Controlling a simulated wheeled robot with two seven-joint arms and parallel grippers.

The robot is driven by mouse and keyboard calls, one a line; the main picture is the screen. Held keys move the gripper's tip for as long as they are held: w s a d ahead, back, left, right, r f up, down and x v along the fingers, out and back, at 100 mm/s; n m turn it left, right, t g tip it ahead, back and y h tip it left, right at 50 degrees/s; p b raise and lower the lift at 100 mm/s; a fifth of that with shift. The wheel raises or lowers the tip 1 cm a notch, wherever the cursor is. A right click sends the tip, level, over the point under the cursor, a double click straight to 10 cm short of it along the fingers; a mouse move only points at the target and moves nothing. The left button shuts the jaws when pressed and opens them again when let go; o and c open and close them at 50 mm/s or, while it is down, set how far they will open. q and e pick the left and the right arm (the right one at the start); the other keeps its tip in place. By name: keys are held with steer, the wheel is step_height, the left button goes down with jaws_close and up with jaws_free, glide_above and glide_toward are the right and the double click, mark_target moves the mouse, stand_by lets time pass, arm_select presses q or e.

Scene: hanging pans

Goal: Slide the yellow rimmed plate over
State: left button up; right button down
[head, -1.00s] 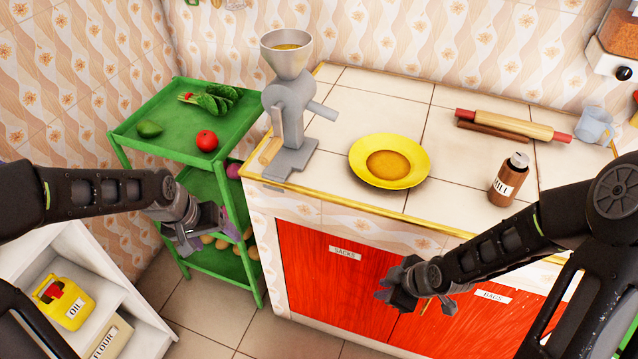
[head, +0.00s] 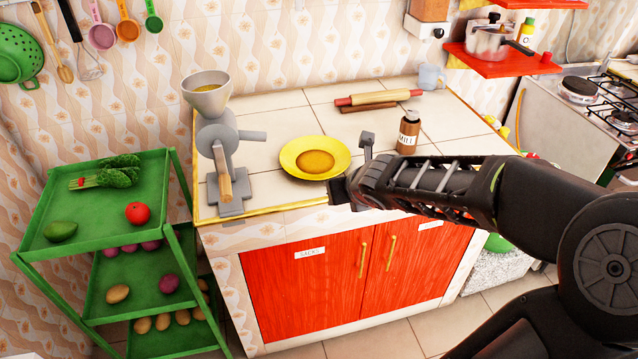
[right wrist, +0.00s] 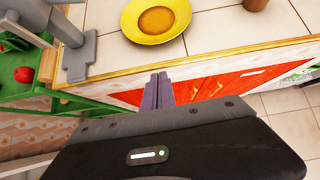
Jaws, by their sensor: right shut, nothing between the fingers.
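The yellow rimmed plate (head: 289,155), with a brown centre, lies flat on the tiled counter near its front edge, right of the grey grinder. It also shows at the top of the right wrist view (right wrist: 175,28). My right gripper (head: 338,191) is at the counter's front edge, just in front of the plate and to its right in the head view. In the right wrist view its fingers (right wrist: 158,92) are together and empty, apart from the plate. My left gripper is out of view.
The counter (head: 270,118) has a grinder (head: 222,150) at left, a mill bottle (head: 408,132) at right and a rolling pin (head: 378,97) behind. A green shelf cart (head: 90,225) with vegetables stands left. Tiles behind the plate are clear.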

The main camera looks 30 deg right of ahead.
steer(key=shift+a, duration=0.1)
steer(key=b+x, duration=0.1)
steer(key=x, duration=0.3)
steer(key=w+r+b+x, duration=0.1)
steer(key=b+x, duration=0.1)
steer(key=x, duration=0.2)
steer(key=b+x, duration=0.2)
steer(key=x, duration=0.2)
steer(key=shift+w+r, duration=0.25)
steer(key=shift+w+d, duration=0.35)
steer(key=shift+w, duration=0.15)
steer(key=shift+w, duration=0.1)
